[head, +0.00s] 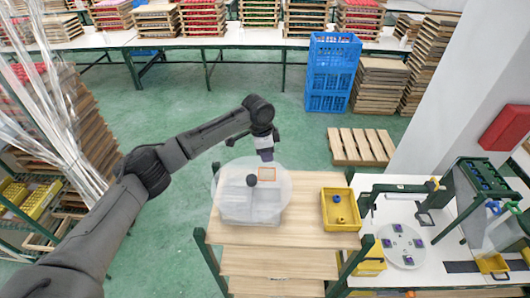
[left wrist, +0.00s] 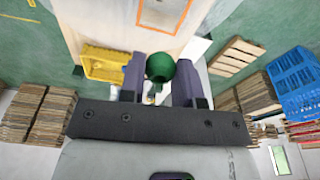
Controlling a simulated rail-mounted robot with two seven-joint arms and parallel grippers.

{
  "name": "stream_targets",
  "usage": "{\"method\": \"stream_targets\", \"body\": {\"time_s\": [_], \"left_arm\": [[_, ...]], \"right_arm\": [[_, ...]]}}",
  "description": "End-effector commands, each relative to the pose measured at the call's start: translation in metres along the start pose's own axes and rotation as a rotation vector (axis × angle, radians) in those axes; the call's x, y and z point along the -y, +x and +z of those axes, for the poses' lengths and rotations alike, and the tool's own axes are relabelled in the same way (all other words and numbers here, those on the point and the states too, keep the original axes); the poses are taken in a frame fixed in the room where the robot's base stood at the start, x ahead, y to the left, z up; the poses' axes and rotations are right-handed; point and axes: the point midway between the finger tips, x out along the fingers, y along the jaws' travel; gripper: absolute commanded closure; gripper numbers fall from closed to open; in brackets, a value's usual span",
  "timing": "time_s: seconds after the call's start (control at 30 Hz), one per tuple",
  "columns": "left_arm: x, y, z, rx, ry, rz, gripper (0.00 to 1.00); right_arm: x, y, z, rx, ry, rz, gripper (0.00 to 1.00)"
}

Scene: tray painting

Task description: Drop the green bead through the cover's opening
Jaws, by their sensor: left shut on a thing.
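My left gripper (head: 266,155) is at the far edge of the clear round cover (head: 228,186), above the table. In the left wrist view its two fingers (left wrist: 160,80) are shut on the dark green bead (left wrist: 159,66). The bead cannot be made out in the head view. My right gripper is not in view.
A pale block-like tray (head: 249,214) lies under the cover on the wooden table (head: 280,258). A yellow bin (head: 340,224) with small blue and yellow pieces stands to the right. A white bench (head: 397,215) with a round plate is farther right.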

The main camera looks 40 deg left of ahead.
Motion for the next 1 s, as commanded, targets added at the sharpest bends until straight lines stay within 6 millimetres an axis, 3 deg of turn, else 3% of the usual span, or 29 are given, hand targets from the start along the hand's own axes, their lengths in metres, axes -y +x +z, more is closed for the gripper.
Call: {"method": "stream_targets", "body": {"time_s": [0.2, 0.57, 0.77, 1.0], "left_arm": [[0.000, 0.000, 0.000, 0.001, 0.103, 0.015, 0.91], [0.000, 0.011, 0.001, 0.001, 0.120, 0.018, 0.91], [0.000, 0.025, 0.004, 0.001, 0.119, 0.018, 0.91], [0.000, 0.050, 0.008, 0.002, 0.118, 0.018, 0.91]], "right_arm": [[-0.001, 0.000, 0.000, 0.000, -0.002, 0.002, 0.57], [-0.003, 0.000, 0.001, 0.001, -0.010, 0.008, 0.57], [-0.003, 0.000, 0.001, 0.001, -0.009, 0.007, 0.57], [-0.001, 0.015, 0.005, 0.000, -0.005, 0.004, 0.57]]}}
